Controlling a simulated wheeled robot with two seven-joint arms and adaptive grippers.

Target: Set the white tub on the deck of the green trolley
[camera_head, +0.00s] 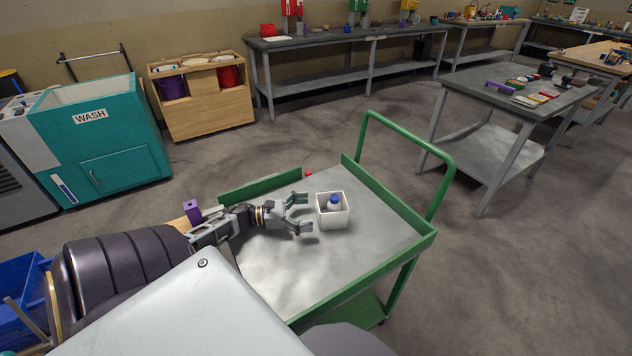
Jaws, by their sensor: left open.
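The white tub (332,219) is square and open-topped. It appears to stand upright on the grey deck (376,245) of the green trolley. A white bottle with a blue cap (334,203) stands inside it. My left gripper (303,213) comes in from the left with its fingers spread. It is just left of the tub, with a small gap between fingertips and tub, and holds nothing. My right gripper is not in view.
A small red object (308,173) is at the trolley's far edge. The trolley has raised green side rails and a tall green handle (408,140) at the right. Free deck lies right of and in front of the tub. A grey table (450,88) stands beyond the handle.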

